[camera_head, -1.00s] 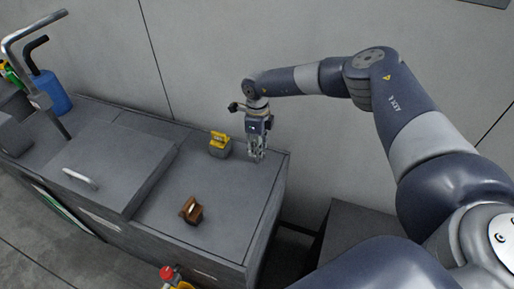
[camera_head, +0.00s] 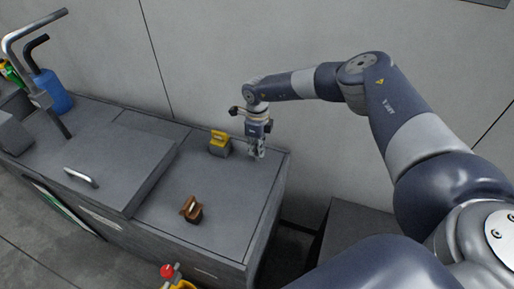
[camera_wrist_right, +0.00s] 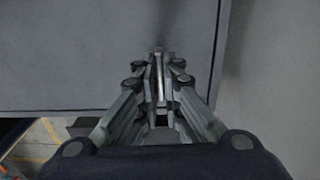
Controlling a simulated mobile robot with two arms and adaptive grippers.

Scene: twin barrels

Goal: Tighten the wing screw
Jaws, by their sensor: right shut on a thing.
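My right gripper (camera_head: 257,153) points straight down at the right end of the grey counter (camera_head: 232,182), near its back edge. In the right wrist view the fingers of the gripper (camera_wrist_right: 160,92) are close together, with a thin pale upright piece (camera_wrist_right: 159,80) between them. This piece is most likely the wing screw's wing. The fingers hide the rest of it, so its thread and seat do not show. My left gripper is in neither view.
A yellow-and-grey block (camera_head: 219,144) stands just left of the right gripper. A brown wooden piece (camera_head: 191,210) sits nearer the front. A raised grey lid with a handle (camera_head: 82,178), a blue bottle (camera_head: 52,92) and a bent pipe (camera_head: 30,28) are at left. A wall stands behind.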

